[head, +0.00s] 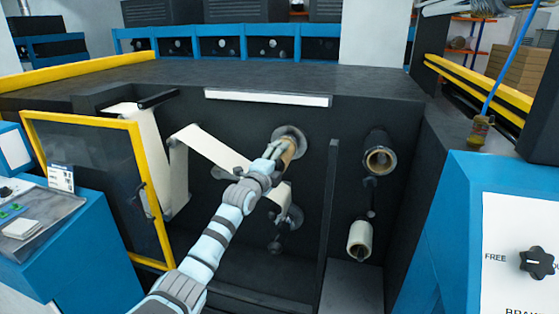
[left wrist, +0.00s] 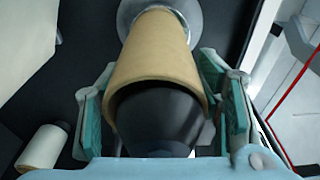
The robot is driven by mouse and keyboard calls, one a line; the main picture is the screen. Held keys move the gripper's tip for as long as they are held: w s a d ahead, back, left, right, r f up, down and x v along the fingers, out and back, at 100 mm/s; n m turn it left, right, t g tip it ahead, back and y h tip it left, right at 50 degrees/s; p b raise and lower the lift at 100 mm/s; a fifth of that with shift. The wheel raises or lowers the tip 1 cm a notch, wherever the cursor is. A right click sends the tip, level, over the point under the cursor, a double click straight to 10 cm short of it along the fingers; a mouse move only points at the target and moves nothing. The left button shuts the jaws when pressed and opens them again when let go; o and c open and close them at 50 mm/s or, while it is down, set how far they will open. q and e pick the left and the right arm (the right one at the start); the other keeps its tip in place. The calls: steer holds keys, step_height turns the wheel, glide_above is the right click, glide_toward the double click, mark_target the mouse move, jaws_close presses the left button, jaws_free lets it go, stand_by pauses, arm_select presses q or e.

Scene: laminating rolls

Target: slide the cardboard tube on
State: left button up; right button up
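The tan cardboard tube (head: 290,149) sits around a dark spindle on the machine's black front panel. In the left wrist view, the tube (left wrist: 155,55) reaches back to a grey round flange (left wrist: 185,12), and the dark spindle end (left wrist: 158,115) sticks out of its near opening. My left gripper (head: 272,155) is at the tube's near end. In the left wrist view, its fingers (left wrist: 160,95) are spread on either side of the tube, with slight gaps that are hard to judge. My right gripper is not in view.
White web (head: 212,150) runs from the left toward my arm. A yellow-framed door (head: 100,185) stands at left. To the right are another spindle with a brown ring (head: 381,160), a white roll (head: 359,240) and a vertical dark post (head: 328,205). A blue brake console (head: 450,240) stands front right.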

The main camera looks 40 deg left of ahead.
arm_select(q)
steer(key=shift+o, duration=1.1)
steer(key=shift+s, duration=0.1)
steer(key=s+d, duration=0.2)
steer(key=s, duration=0.9)
steer(key=shift+s, duration=0.35)
steer(key=shift+w+d, duration=0.1)
